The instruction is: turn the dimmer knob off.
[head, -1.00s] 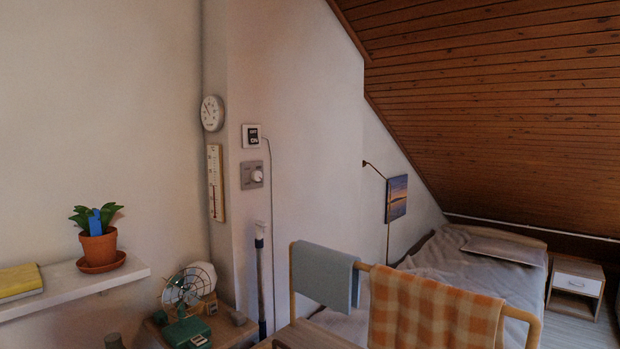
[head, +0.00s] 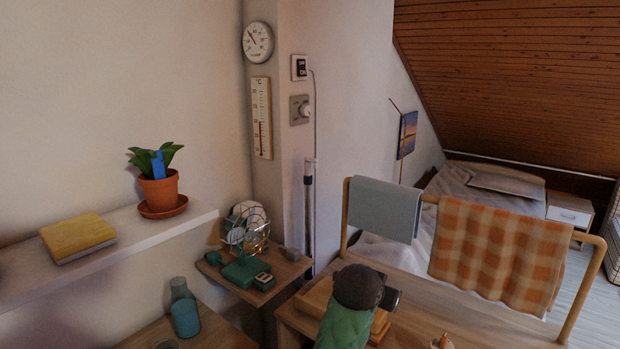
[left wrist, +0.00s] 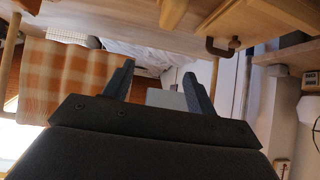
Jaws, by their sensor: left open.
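The dimmer knob (head: 304,110) is a pale round knob on a grey square plate, fixed to the wall column in the head view. A black-and-white switch plate (head: 299,67) is just above it. My left gripper (left wrist: 160,80) shows in the left wrist view with its two dark fingers spread and nothing between them. It is well apart from the knob, which I cannot make out in that view. Neither gripper shows in the head view.
A towel rack with a grey towel (head: 384,208) and an orange checked towel (head: 500,255) stands at right. A potted plant (head: 158,188) and yellow book (head: 78,236) sit on a white ledge (head: 120,258).

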